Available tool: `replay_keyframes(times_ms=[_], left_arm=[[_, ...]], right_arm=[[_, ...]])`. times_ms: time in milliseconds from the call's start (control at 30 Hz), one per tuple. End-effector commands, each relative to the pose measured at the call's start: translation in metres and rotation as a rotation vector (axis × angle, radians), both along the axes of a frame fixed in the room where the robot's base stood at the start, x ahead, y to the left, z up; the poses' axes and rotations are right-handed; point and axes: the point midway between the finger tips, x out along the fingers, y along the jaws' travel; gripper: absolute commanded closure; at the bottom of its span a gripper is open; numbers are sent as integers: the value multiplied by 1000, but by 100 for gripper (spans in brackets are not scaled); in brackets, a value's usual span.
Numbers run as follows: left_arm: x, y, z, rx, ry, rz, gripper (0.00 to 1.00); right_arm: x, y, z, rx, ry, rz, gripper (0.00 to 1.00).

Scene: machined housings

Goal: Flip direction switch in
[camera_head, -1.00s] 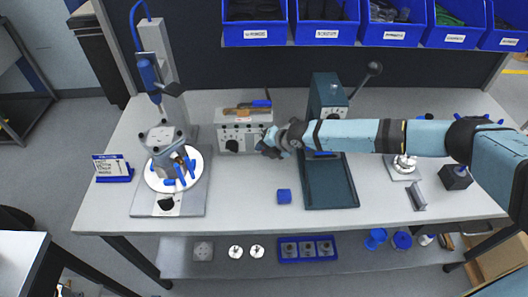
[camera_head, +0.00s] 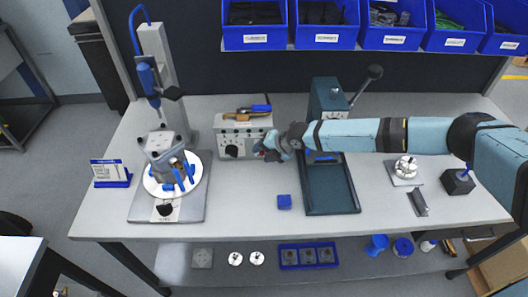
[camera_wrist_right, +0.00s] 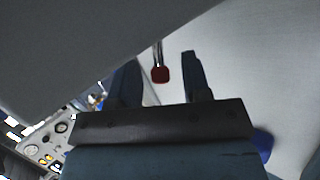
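A light grey control box (camera_head: 243,136) with a black knob (camera_head: 231,152) and small switches on its front stands at the back of the bench. My right gripper (camera_head: 266,152) is at the box's lower right front corner. In the right wrist view, a thin metal lever with a red tip (camera_wrist_right: 160,75) sits between the two fingers of my right gripper (camera_wrist_right: 159,64). The fingers are apart, with gaps on both sides of the tip. Part of a panel with knobs and buttons (camera_wrist_right: 48,147) shows at lower left there. My left gripper is not in view.
A dark tray (camera_head: 333,188) lies right of the box, under my right arm, before a lever press (camera_head: 327,98). A round fixture (camera_head: 170,170) stands left. Blue bins (camera_head: 254,37) hang behind. The front bench is mostly clear.

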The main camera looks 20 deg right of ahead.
Motion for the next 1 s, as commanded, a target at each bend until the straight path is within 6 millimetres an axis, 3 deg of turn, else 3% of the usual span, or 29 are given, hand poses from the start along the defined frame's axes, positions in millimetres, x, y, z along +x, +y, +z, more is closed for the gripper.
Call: replay_keyframes(times_ms=[167,267,800,1000], left_arm=[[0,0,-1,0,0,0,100],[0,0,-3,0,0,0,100],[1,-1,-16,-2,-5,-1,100],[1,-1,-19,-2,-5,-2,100]], right_arm=[[0,0,5,0,-1,1,56],[1,0,18,1,-3,1,56],[0,0,147,1,-5,0,56],[0,0,183,0,-2,0,56]])
